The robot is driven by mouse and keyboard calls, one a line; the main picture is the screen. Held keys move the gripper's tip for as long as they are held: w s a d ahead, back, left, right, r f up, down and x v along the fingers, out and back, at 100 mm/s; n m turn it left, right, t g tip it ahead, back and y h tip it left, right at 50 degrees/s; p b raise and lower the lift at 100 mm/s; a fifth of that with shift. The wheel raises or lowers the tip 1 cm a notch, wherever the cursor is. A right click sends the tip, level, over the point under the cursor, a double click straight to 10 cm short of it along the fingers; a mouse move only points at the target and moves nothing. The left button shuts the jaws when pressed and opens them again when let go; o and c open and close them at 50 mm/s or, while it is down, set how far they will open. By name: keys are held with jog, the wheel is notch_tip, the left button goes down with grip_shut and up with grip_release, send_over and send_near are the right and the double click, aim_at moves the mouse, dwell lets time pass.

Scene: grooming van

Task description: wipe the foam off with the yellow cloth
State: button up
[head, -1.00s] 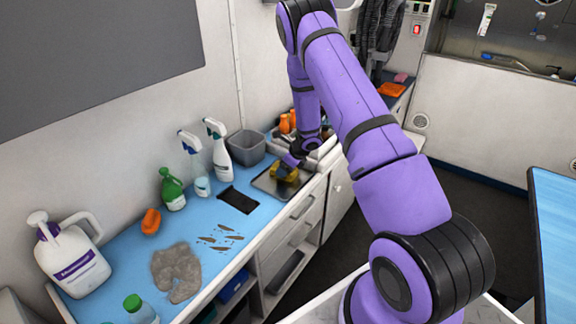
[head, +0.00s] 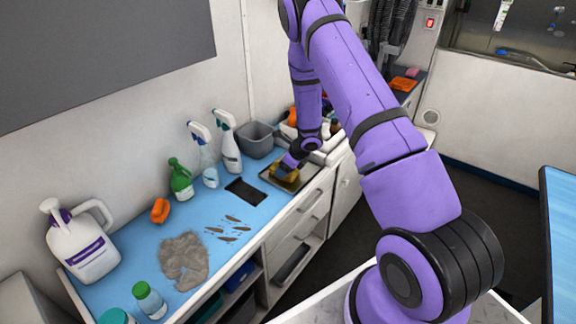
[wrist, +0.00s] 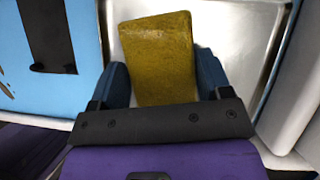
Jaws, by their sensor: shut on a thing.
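The yellow cloth (head: 285,181) is a flat, folded-looking block at the shallow metal tray (head: 273,175) on the far part of the blue counter. It fills the space between my fingers in the wrist view (wrist: 155,60). My gripper (head: 287,168) points down and is shut on the cloth; the wrist view shows its dark blue fingers on both sides of it. I cannot tell whether the cloth touches the tray's floor. No clear white foam shows. A fluffy grey-brown patch (head: 184,261) lies on the near counter, with several thin brown marks (head: 230,229) beside it.
A black strip (head: 245,191) lies between the marks and the tray. Spray bottles (head: 227,142), a green bottle (head: 181,180), an orange brush-like item (head: 160,211) and a large white jug (head: 80,247) line the wall side. A grey bin (head: 257,140) stands behind the tray.

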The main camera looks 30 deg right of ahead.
jog(key=shift+s+a, duration=0.4)
jog(key=shift+a, duration=0.4)
jog(key=shift+w+r, duration=0.1)
jog(key=shift+r, duration=0.05)
jog(key=shift+r, duration=2.95)
jog(key=shift+r, duration=0.1)
jog(key=shift+r, duration=1.4)
